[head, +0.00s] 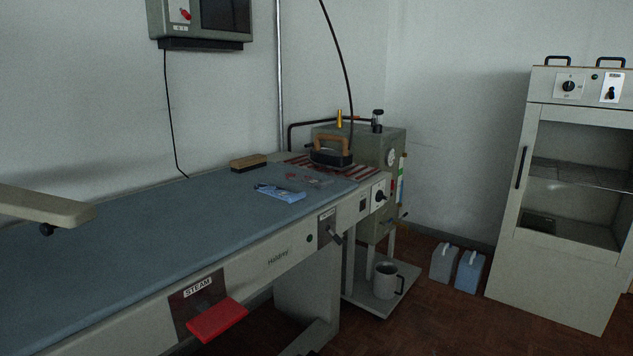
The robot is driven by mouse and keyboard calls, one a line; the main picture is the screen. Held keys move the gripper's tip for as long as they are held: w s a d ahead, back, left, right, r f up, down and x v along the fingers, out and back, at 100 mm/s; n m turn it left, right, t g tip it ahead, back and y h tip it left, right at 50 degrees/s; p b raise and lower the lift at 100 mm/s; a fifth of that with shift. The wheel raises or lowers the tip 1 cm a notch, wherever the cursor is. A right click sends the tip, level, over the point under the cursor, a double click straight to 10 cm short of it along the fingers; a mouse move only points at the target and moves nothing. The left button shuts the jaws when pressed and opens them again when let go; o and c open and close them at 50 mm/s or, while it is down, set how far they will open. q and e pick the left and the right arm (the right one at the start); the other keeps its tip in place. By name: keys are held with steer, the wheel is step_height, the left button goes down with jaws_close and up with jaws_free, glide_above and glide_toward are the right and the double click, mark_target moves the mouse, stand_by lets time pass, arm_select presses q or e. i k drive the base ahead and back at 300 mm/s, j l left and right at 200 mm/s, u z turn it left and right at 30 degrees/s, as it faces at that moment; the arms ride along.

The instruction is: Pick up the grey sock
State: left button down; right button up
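I cannot make out a grey sock anywhere in the head view. A small light-blue folded item (283,195) with something dark on top lies on the blue ironing table (150,245), near its far right end. A reddish, partly see-through item (312,180) lies just behind it; it is too small to tell what it is. Neither of my grippers is in view.
An iron (330,157) stands at the table's far end, with a brush (247,162) left of it. A beige board (40,205) juts in from the left. A red STEAM pedal (217,320) sticks out in front. Jugs (468,272) and a cabinet (560,270) stand right.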

mark_target(306, 179)
steer(key=u, duration=0.4)
steer(key=i+l+u, duration=0.7)
steer(key=l+u, duration=0.2)
